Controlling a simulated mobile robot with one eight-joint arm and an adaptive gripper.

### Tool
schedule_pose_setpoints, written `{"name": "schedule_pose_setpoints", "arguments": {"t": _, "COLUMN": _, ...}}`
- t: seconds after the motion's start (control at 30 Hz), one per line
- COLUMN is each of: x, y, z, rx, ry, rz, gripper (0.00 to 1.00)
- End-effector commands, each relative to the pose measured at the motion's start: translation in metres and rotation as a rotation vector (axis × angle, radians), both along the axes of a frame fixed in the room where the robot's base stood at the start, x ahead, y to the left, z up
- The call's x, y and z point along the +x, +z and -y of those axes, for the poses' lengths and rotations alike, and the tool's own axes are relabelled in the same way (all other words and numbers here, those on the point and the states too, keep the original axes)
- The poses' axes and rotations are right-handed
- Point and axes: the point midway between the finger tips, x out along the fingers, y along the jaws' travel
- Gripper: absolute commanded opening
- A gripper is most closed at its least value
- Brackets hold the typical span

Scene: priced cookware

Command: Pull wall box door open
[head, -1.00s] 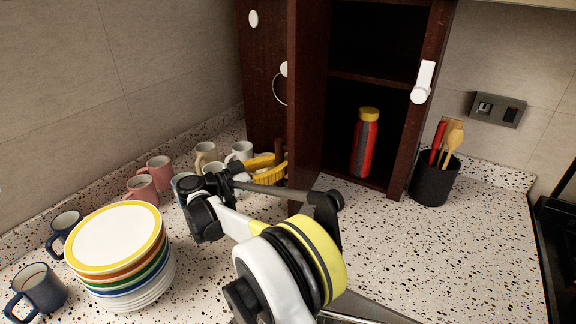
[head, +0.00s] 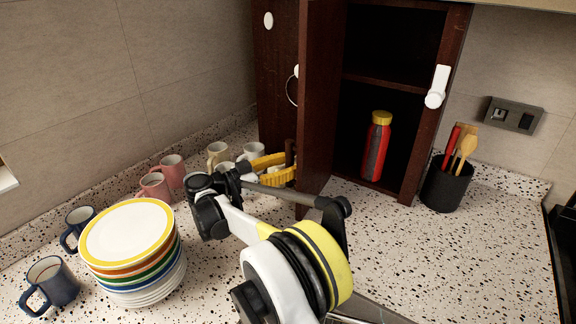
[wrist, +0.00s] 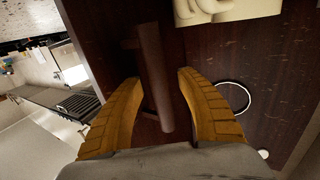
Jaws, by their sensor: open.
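The dark wood wall box (head: 408,188) stands at the back, its front uncovered. Its door (head: 320,90) stands swung out at the left side of the opening. The door's brown bar handle (wrist: 152,70) runs between my gripper's fingers in the wrist view. My gripper (wrist: 158,80) is open, with one yellow finger on each side of the handle; gaps show, and I cannot tell whether either finger touches it. In the head view my gripper (head: 272,168) is at the door's outer face, low and partly hidden by my arm.
A red bottle (head: 377,148) stands inside the box. A black utensil holder (head: 446,188) is at the right. Stacked plates (head: 128,235), blue mugs (head: 52,282) and pink mugs (head: 155,187) stand left of my arm. The counter (head: 430,250) front right is clear.

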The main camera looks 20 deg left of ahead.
Motion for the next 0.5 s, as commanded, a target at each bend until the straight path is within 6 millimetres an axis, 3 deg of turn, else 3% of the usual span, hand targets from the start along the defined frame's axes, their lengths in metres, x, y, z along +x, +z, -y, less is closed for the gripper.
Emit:
{"name": "schedule_pose_setpoints", "arguments": {"t": 0.17, "x": 0.000, "y": 0.021, "z": 0.000, "rx": 0.000, "ry": 0.000, "rz": 0.000, "gripper": 0.44}}
{"name": "schedule_pose_setpoints", "arguments": {"t": 0.5, "x": -0.001, "y": 0.085, "z": -0.001, "rx": 0.001, "ry": 0.002, "rz": -0.001, "gripper": 0.44}}
